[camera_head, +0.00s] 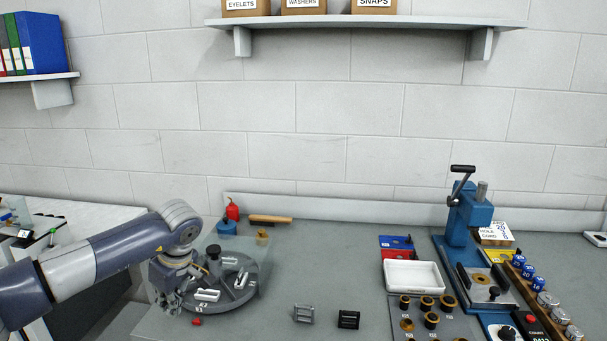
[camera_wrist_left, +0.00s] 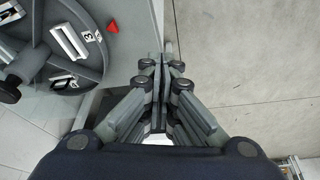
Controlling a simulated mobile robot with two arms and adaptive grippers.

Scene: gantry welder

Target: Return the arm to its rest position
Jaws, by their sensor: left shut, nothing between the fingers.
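My left arm (camera_head: 100,257) comes in from the left in the head view. Its gripper (camera_head: 170,300) points down at the left edge of the round grey turntable (camera_head: 238,297). In the left wrist view the gripper (camera_wrist_left: 160,60) is shut, its fingers together with nothing between them. The turntable's rim (camera_wrist_left: 105,75) lies to the left of the fingers there, and pale floor lies below and to the right. My right gripper is in neither view.
A small red piece (camera_head: 197,322) lies on the bench by the turntable. Grey and black blocks (camera_head: 348,319) stand on the bench front. A white tray (camera_head: 413,276), a blue press (camera_head: 468,215) and a ring rack (camera_head: 425,320) fill the right. The bench middle is clear.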

